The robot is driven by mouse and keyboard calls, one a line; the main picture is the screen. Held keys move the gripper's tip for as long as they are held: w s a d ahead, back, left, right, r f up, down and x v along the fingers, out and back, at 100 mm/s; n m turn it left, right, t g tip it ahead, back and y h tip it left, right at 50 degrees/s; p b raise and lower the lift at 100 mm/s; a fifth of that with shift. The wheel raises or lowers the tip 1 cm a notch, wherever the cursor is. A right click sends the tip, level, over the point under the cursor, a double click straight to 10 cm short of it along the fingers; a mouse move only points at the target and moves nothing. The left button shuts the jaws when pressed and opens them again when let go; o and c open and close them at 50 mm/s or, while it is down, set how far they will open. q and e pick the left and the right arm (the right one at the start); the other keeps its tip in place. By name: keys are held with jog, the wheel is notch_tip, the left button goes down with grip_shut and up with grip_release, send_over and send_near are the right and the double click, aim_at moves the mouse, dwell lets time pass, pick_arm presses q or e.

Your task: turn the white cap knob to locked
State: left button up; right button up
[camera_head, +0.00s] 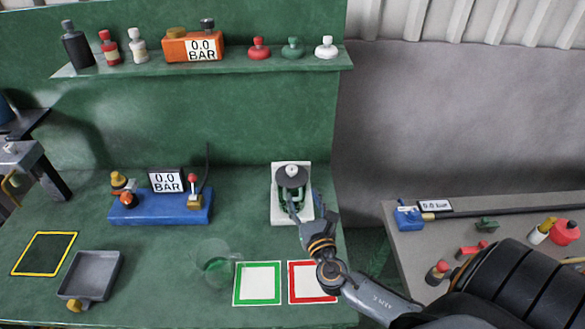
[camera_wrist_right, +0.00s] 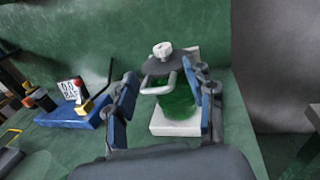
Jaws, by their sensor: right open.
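A white knob (camera_head: 292,170) sits on a dark round lid (camera_head: 291,179) on top of a green vessel on a white base (camera_head: 279,214). The knob also shows in the wrist view (camera_wrist_right: 162,49), above the lid and a pale handle. The green vessel (camera_wrist_right: 176,101) stands upright between my right gripper's fingers there. My right gripper (camera_head: 293,201) is open at the front of the vessel, below the lid and the knob. I cannot tell whether the fingers touch it. No lock marking is readable. My left gripper is not in view.
A blue gauge unit (camera_head: 160,208) stands to the left on the green bench. A clear glass (camera_head: 214,262), a green-framed square (camera_head: 258,283) and a red-framed square (camera_head: 305,281) are in front. A shelf (camera_head: 200,64) holds bottles and caps. A grey side table (camera_head: 400,237) is at right.

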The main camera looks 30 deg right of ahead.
aim_at(293, 172)
jog(key=p+x, duration=0.1)
jog(key=x, duration=0.5)
jog(key=shift+w+d, duration=0.2)
jog(key=shift+w, duration=0.1)
jog(key=x, duration=0.3)
jog(key=shift+w+f+p, duration=0.1)
jog(key=shift+w+p, duration=0.15)
jog(key=shift+p, duration=0.15)
jog(key=shift+w+d, duration=0.15)
jog(key=shift+w, duration=0.2)
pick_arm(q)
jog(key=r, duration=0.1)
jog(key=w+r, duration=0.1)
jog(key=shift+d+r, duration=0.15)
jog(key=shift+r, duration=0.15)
pick_arm(e)
jog(key=shift+w+f, duration=0.1)
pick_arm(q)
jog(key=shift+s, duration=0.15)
pick_arm(e)
grip_shut()
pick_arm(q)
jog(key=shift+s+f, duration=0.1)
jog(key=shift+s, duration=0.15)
